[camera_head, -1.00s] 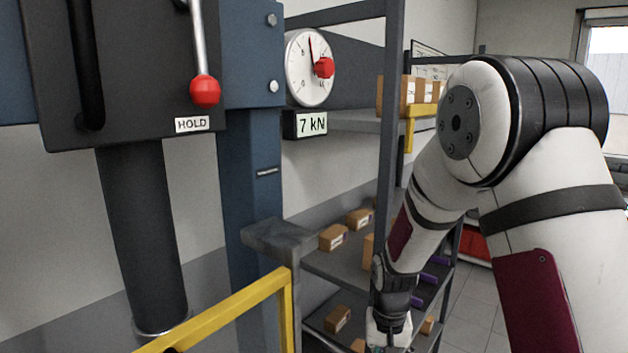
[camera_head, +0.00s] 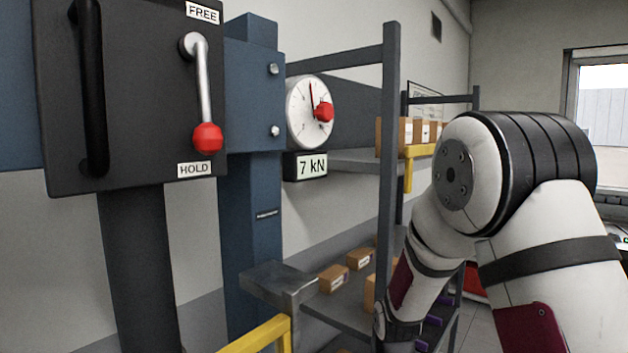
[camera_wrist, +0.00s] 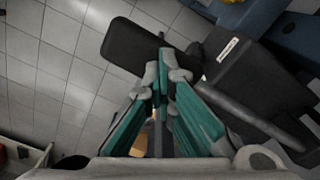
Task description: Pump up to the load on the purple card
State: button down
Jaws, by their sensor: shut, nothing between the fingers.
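The gauge (camera_head: 309,112) has a white dial, a dark needle pointing almost straight up and a red knob on its face. The display (camera_head: 311,166) under it reads 7 kN. The lever (camera_head: 206,90) hangs down with its red ball beside the HOLD label (camera_head: 194,169); the FREE label (camera_head: 203,13) is above. No card's writing is readable; small purple pieces (camera_head: 433,320) lie on the shelf. My gripper (camera_wrist: 164,68) is shut and empty in the wrist view, over or beside a dark flat pad (camera_wrist: 135,48); contact is unclear. It is out of the head view.
A black block with a white label (camera_wrist: 228,50) and a grey rod (camera_wrist: 250,112) are right of my gripper. A yellow rail (camera_head: 258,336) and a grey ledge (camera_head: 282,283) stand before the shelf with brown boxes (camera_head: 334,279). Open tiled floor (camera_wrist: 60,70) lies left.

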jog(key=shift+f, duration=1)
dwell(0.5)
jog(key=shift+f+b, duration=0.3)
jog(key=shift+f, duration=0.75)
dwell(0.5)
jog(key=shift+f, duration=0.3)
jog(key=shift+r, duration=0.15)
notch_tip(320, 180, up, 16)
jog(key=p, duration=0.2)
jog(key=shift+r, duration=0.15)
dwell(0.5)
